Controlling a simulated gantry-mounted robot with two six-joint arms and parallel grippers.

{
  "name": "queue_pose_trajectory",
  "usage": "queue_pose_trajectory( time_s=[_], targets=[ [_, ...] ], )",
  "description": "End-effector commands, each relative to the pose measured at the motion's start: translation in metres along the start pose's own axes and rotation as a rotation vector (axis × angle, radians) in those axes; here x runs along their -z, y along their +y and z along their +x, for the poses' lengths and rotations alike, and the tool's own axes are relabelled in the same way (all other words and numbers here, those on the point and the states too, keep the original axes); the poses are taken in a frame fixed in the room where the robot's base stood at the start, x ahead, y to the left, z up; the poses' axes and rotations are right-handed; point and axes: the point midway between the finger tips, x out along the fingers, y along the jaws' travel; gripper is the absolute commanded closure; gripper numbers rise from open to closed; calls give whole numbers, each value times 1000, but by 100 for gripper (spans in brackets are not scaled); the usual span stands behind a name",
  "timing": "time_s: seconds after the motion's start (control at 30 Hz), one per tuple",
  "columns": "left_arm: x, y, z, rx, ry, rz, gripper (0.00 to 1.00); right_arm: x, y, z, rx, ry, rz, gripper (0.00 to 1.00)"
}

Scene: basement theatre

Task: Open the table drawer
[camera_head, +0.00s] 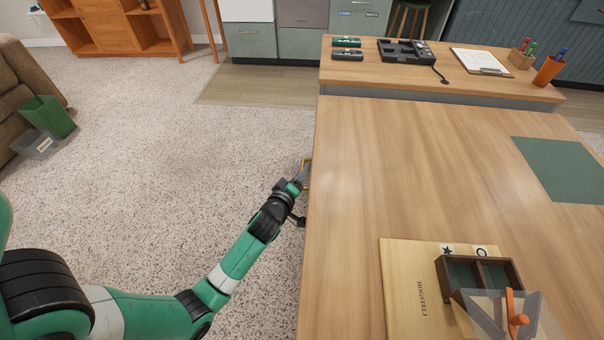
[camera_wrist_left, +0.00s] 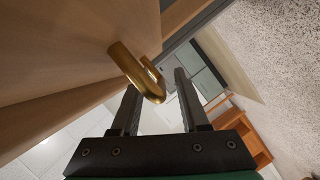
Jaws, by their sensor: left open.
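The table (camera_head: 400,160) has a wooden top, and its left side faces my left arm. A gold curved handle (camera_wrist_left: 128,66) sticks out from a wooden front (camera_wrist_left: 60,60) in the left wrist view. A bit of the handle shows at the table's left edge in the head view (camera_head: 306,165). My left gripper (camera_wrist_left: 158,82) is open, its two dark fingers apart at the handle. The handle's bend lies near the left finger and reaches into the gap; contact cannot be told. In the head view the left gripper (camera_head: 303,180) is partly hidden by the table edge.
A wooden board (camera_head: 410,290) and a dark divided box (camera_head: 475,265) sit at the tabletop's near right. A green mat (camera_head: 565,168) lies at right. A raised shelf (camera_head: 440,82) at the back bears a clipboard and pen cups.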

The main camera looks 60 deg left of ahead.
Motion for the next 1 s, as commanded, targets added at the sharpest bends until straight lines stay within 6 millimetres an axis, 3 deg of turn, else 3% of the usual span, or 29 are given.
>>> queue_pose_trajectory(
  time_s=[0.17, 0.4, 1.0],
  targets=[
    [0, 0, 0, 0, 0, 0, 55, 0, 0, 0, 0, 0, 0, 50],
    [0, 0, 0, 0, 0, -1, 99, 0, 0, 0, 0, 0, 0, 50],
    [0, 0, 0, 0, 0, -1, 100, 0, 0, 0, 0, 0, 0, 50]
  ],
)
